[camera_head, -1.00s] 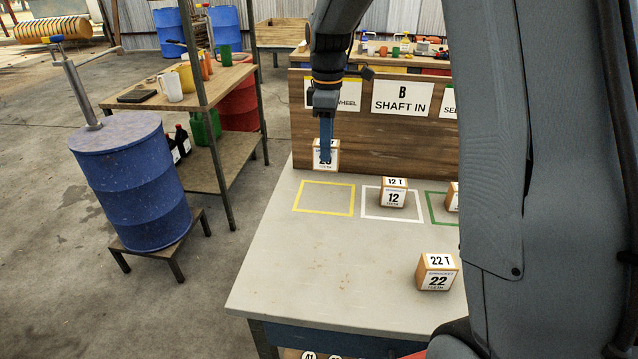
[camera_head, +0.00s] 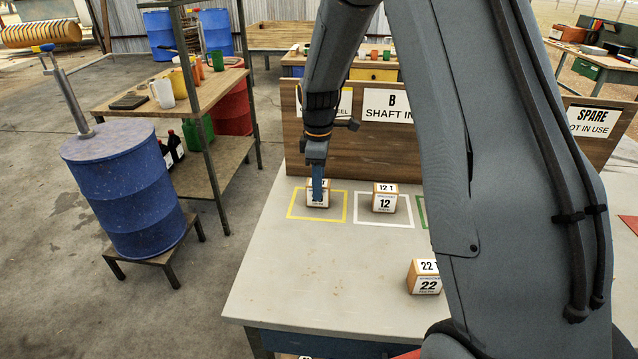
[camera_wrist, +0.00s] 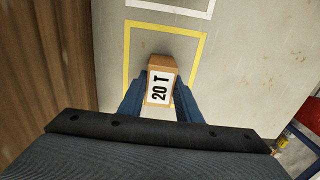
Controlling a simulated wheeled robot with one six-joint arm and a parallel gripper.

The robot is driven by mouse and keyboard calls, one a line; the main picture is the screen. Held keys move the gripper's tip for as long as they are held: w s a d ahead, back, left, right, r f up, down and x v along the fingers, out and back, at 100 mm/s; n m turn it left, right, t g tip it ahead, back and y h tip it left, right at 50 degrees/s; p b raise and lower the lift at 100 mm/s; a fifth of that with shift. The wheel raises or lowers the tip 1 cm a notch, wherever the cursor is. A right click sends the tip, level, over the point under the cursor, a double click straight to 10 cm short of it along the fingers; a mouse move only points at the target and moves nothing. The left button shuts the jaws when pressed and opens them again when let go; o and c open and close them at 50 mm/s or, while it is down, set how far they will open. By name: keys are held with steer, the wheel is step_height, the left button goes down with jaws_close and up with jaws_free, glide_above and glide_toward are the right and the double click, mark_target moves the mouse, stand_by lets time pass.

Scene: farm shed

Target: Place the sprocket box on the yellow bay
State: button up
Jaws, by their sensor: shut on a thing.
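My gripper (camera_head: 317,188) is shut on a sprocket box (camera_head: 318,201) at the yellow bay (camera_head: 291,217). In the wrist view the box top (camera_wrist: 160,87) reads 20 T, and my blue fingers (camera_wrist: 160,102) hold its two sides. The yellow outline (camera_wrist: 205,45) shows around part of the box there. The box appears inside the outline, low over or on the tabletop; I cannot tell whether it touches. My fingers hide part of its front.
A 12 T box (camera_head: 384,202) sits in the white bay (camera_head: 370,222), right of the yellow one. A 22 T box (camera_head: 424,277) stands nearer the front. A wooden board (camera_head: 350,160) with signs closes the back. The table's front left (camera_head: 290,280) is clear.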

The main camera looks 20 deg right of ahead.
steer(key=shift+f, duration=0.1)
steer(key=o, duration=1.1)
step_height(320, 180, up, 12)
steer(key=b, duration=0.3)
steer(key=s+f+m, duration=0.3)
steer(key=s+m, duration=0.1)
steer(key=s, duration=0.4)
steer(key=s+f+m, duration=0.3)
steer(key=s+m, duration=0.2)
steer(key=s, duration=0.3)
steer(key=s+f+m, duration=0.3)
steer(key=s+m, duration=0.1)
steer(key=s, duration=0.5)
steer(key=shift+f+m+t, duration=0.3)
